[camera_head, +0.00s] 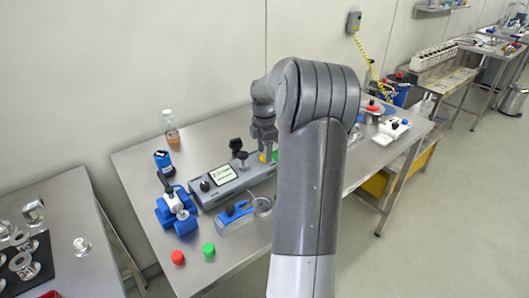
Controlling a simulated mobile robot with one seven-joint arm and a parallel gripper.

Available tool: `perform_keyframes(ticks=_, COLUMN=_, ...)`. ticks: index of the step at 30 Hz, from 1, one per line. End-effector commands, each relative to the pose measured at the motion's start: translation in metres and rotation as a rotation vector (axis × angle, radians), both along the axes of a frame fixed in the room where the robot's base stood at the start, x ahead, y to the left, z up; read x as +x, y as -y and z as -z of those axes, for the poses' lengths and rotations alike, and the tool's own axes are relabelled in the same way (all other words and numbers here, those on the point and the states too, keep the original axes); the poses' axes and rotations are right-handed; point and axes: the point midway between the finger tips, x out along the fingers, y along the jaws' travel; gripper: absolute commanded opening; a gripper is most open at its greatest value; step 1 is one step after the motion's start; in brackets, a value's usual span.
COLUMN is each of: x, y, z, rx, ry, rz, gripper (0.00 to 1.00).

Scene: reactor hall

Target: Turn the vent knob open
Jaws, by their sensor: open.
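A grey control box (225,191) with a small lit screen (221,175) sits on the steel table. It carries a black knob (205,186) left of the screen and another black knob (242,156) to the right. No label that I can read tells which one is the vent knob. My gripper (266,153) points down over the right end of the box, right of the second black knob. A yellow part (263,158) and a green part (275,156) show at its fingertips. The gripper is open; whether it touches anything is unclear. My arm hides the area to the right.
A bottle (171,127) stands behind.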

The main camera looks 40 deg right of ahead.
Motion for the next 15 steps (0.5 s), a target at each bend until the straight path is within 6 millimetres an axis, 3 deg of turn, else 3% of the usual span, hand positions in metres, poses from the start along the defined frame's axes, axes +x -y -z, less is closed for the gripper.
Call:
perform_keyframes(ticks=12, x=-0.0001, y=-0.0003, z=0.0104, rx=0.0, ry=0.0, rz=0.0, gripper=0.48)
perform_keyframes(ticks=15, x=-0.0001, y=-0.0003, z=0.0103, rx=0.0, ry=0.0, rz=0.0, gripper=0.41)
